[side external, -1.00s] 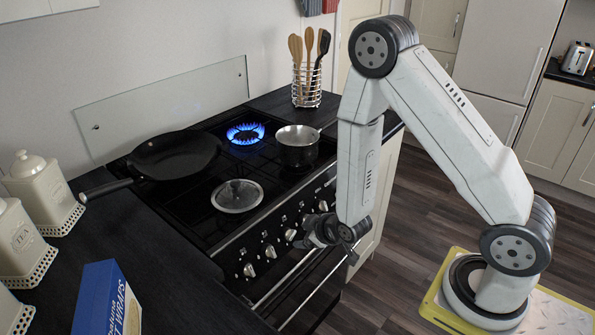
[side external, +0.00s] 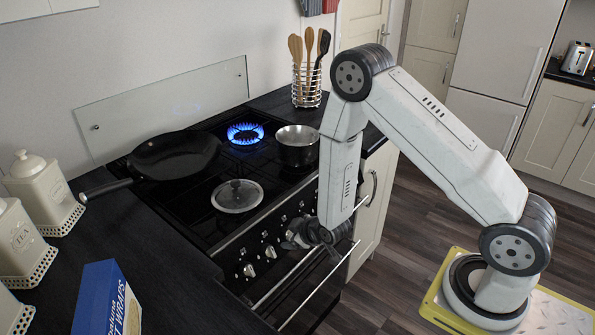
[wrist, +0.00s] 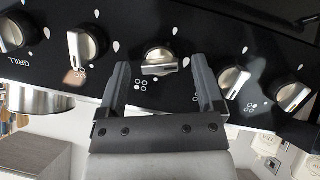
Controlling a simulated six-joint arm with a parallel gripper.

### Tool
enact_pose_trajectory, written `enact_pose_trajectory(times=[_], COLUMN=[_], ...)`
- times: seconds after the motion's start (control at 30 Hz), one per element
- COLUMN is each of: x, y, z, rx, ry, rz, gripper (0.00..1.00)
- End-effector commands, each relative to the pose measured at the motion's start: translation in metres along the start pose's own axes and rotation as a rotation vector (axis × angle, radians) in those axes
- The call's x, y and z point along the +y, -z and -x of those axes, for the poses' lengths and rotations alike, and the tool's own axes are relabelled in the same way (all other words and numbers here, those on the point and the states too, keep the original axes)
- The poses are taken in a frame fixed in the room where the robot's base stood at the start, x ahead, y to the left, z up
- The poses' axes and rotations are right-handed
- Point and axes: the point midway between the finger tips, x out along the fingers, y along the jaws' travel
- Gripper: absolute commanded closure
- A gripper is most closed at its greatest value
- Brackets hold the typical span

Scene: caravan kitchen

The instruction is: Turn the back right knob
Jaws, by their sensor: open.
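A row of silver stove knobs runs along the black front panel (side external: 236,284). In the wrist view one knob (wrist: 158,62) lies between my gripper's two fingers, its bar lying nearly level in the picture. My gripper (wrist: 161,66) is open around this knob, with a gap on either side. The small burner diagram below it is too small to read surely. In the side view my gripper (side external: 300,240) is at the panel and hides part of the knob row. The back right burner (side external: 245,133) burns with a blue flame.
A black frying pan (side external: 174,156), a steel saucepan (side external: 297,146) and a lid (side external: 237,196) are on the hob. Neighbouring knobs (wrist: 85,45) and (wrist: 235,81) flank my fingers closely. The oven rail (side external: 288,280) runs below the panel.

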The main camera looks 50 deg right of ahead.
Motion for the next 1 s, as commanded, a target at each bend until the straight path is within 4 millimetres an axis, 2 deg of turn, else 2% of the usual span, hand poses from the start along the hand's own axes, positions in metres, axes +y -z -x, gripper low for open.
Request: enact_pose_trajectory(times=[0.2,0.5,0.77,0.8,1.0], x=[0.0,0.0,-0.0001,-0.0001,0.0001], y=[-0.0004,-0.0002,-0.0002,-0.0002,-0.0002], z=[-0.0104,-0.0115,-0.0114,-0.0114,-0.0113], rx=[0.0,0.0,0.0,0.0,0.0], ry=[0.0,0.0,0.0,0.0,0.002], rz=[0.0,0.0,0.0,0.0,-0.007], gripper=[0.14,0.14,0.97,1.0,1.0])
